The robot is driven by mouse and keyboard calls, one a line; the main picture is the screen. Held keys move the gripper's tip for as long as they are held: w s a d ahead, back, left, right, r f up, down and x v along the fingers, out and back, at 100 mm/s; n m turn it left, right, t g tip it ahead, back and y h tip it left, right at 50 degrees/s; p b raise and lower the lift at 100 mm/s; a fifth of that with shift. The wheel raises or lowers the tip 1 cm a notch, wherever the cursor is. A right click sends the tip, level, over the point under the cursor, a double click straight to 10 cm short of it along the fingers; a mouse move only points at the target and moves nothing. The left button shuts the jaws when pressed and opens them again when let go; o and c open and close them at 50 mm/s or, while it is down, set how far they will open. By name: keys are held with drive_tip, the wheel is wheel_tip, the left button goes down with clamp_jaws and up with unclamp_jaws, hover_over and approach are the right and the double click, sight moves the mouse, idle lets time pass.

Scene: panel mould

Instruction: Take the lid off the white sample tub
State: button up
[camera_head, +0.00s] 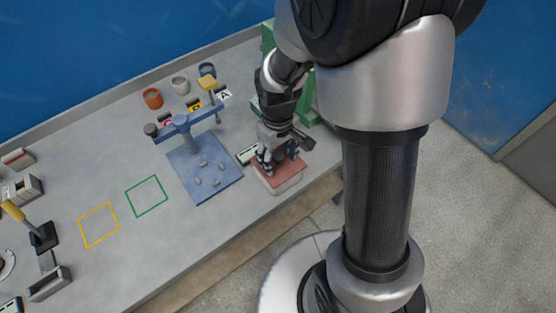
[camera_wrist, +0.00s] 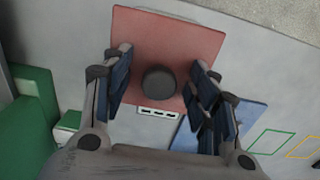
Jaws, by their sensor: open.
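The white sample tub (camera_head: 284,186) stands near the front edge of the bench, with its red lid (camera_head: 292,170) on top. In the wrist view the square red lid (camera_wrist: 160,35) fills the upper middle and has a dark round knob (camera_wrist: 160,82) on it. My gripper (camera_head: 277,161) is over the lid, pointing down. In the wrist view its fingers (camera_wrist: 160,88) are open, one on each side of the knob, with a gap on both sides. The wrist view hides the tub's walls below the lid.
A blue plate with a post and arm (camera_head: 205,170) stands left of the tub. A green block (camera_head: 305,108) is behind my gripper. A small pale labelled block (camera_head: 246,154) lies close to the tub. Green (camera_head: 147,195) and yellow (camera_head: 99,225) outlines mark clear bench.

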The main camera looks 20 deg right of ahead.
drive_tip(key=shift+s+f, duration=0.15)
drive_tip(key=shift+s, duration=0.05)
drive_tip(key=c, duration=0.7)
